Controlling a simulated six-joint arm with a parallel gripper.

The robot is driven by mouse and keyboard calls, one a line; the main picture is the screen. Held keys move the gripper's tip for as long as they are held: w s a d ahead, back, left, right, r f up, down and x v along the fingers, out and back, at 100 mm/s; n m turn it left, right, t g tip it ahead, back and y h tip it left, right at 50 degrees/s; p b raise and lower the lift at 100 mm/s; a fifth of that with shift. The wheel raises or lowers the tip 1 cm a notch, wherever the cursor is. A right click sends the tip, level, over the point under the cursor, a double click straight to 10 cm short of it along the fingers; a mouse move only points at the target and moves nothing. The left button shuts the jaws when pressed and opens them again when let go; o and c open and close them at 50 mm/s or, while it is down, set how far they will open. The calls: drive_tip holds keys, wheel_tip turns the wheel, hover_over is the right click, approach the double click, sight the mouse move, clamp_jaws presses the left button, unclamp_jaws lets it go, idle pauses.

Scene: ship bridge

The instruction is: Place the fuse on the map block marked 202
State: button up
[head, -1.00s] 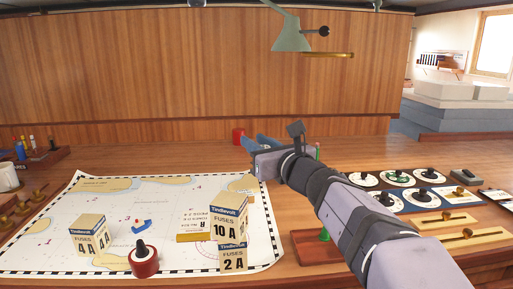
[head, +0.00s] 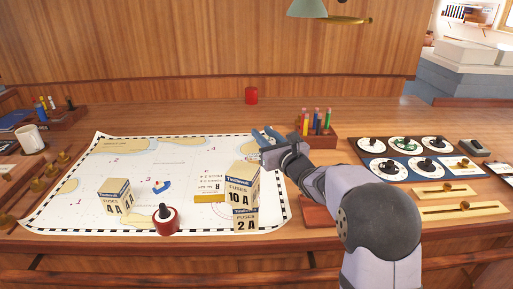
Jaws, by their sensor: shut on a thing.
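My gripper (head: 265,136), with blue fingers, is over the far right corner of the chart (head: 140,215) in the head view. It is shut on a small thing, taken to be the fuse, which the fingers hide. The chart lies flat on the desk and has small red numbers and tan land areas. I cannot read a block marked 202. Fuse boxes stand on the chart: one marked 10 A (head: 241,187), one marked 2 A (head: 245,220) in front of it, and another (head: 115,197) at left.
A red-and-black knobbed object (head: 165,219), a small blue thing (head: 161,186) and a yellow strip (head: 208,199) lie on the chart.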

drive_tip(key=shift+n+y, duration=0.3)
drive_tip(key=shift+y, duration=0.1)
drive_tip(key=w, duration=0.1)
drive_tip(key=w+a+f+p, duration=0.1)
drive_tip(key=w, duration=0.1)
drive_tip(key=w+f+p, duration=0.1)
drive_tip(key=w, duration=0.1)
drive_tip(key=shift+w+a+f, duration=0.1)
drive_tip(key=shift+w+a, duration=0.05)
drive_tip(key=shift+a, duration=0.1)
wheel_tip(320, 180, up, 9)
drive_tip(key=w+a+n+g+y, duration=0.1)
drive_tip(key=a+n+g+y, duration=0.1)
drive_tip(key=a, duration=0.1)
drive_tip(key=shift+d+f+p, duration=0.1)
drive_tip(key=shift+f+p, duration=0.45)
drive_tip(key=shift+f, duration=4.7)
drive_tip(key=shift+f+b, duration=0.15)
drive_tip(key=shift+b, duration=0.2)
drive_tip(key=o, duration=1)
drive_tip(key=shift+r, duration=0.2)
